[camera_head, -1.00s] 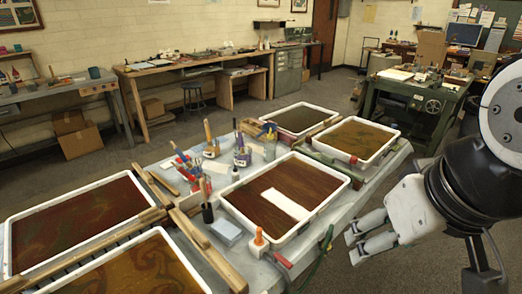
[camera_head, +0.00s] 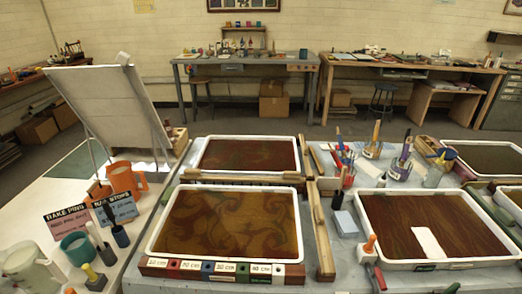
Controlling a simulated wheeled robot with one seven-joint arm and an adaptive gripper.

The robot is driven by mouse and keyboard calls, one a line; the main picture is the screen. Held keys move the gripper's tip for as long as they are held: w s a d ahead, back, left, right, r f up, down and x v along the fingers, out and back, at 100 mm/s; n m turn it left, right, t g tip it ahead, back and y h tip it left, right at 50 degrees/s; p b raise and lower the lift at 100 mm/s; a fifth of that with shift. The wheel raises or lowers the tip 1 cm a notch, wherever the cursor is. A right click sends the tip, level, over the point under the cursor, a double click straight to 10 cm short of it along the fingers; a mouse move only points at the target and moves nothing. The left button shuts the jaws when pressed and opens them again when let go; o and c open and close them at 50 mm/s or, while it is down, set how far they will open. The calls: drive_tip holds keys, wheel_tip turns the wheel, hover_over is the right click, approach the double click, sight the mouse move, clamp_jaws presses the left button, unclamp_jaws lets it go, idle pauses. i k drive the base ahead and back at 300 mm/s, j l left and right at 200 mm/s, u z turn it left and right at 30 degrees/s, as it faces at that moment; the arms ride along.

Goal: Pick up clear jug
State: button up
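A pale, see-through jug (camera_head: 30,272) with a handle on its right side stands at the bottom left corner of the head view, on the white-topped table. The picture's edge cuts off its lower part. It looks like the clear jug. A smaller clear jar (camera_head: 433,176) stands among brush pots on the tray table at the right. My gripper is not in view now, so I cannot see its state or its distance from the jug.
Marbling trays (camera_head: 228,180) fill the table to the right. Floor shows beyond the tables.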

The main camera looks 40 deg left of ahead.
sight(24, 263)
drive_tip(key=l+u, duration=0.1)
drive_tip(key=u, duration=0.35)
drive_tip(key=l+u, duration=0.1)
drive_tip(key=u, duration=0.3)
drive_tip(key=k+u, duration=0.1)
drive_tip(key=u, duration=1.85)
drive_tip(key=l+u, duration=0.45)
drive_tip(key=i+l+u, duration=0.1)
drive_tip(key=l+u, duration=0.15)
drive_tip(key=u, duration=0.2)
drive_tip(key=l+u, duration=0.4)
drive_tip(key=k+j, duration=0.05)
drive_tip(key=j, duration=0.05)
